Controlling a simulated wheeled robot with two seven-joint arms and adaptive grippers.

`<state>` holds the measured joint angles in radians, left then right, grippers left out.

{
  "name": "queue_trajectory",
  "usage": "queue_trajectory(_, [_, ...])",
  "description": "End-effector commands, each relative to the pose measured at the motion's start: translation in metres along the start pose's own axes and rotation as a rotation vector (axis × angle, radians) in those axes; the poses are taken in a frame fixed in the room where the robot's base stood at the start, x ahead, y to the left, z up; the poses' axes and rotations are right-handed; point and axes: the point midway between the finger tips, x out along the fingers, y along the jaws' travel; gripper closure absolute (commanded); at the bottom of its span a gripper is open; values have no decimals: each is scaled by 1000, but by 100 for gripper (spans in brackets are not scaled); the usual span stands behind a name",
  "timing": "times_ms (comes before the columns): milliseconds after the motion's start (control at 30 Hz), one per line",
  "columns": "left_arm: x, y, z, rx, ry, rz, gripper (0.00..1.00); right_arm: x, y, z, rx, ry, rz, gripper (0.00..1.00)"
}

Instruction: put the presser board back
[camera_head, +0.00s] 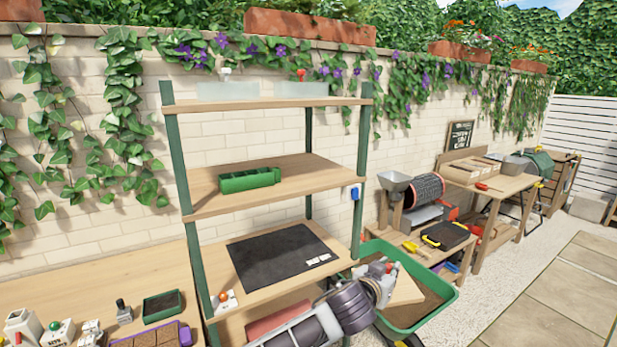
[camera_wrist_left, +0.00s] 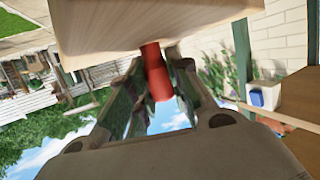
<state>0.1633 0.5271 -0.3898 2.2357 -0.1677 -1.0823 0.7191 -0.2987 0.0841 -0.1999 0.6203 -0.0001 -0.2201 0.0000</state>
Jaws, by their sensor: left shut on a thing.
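The presser board, a pale wooden board with a red handle, shows in the head view as a tan slab (camera_head: 404,288) over the green wheelbarrow (camera_head: 440,304). In the left wrist view its wooden underside or face (camera_wrist_left: 150,22) fills the top, and its red handle (camera_wrist_left: 156,75) stands between the fingers. My left gripper (camera_head: 386,272) is shut on the handle, in front of the shelf rack's right side. In the wrist view the fingers (camera_wrist_left: 152,90) lie on both sides of the handle. My right gripper is not in view.
The shelf rack holds a green tray (camera_head: 250,180) on its middle shelf and a dark mat (camera_head: 280,256) on its lower shelf. A workbench (camera_head: 90,285) with small tools and a soil tray (camera_head: 162,306) stands at left. A paved path (camera_head: 560,300) is clear at right.

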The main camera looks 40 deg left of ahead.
Motion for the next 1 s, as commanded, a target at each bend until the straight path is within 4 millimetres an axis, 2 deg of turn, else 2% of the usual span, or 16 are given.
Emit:
queue_trajectory(100, [0, 2, -19, 0, 6, 0, 100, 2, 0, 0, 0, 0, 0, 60])
queue_trajectory(1000, [-9, 16, -139, -2, 6, -2, 100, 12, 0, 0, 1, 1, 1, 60])
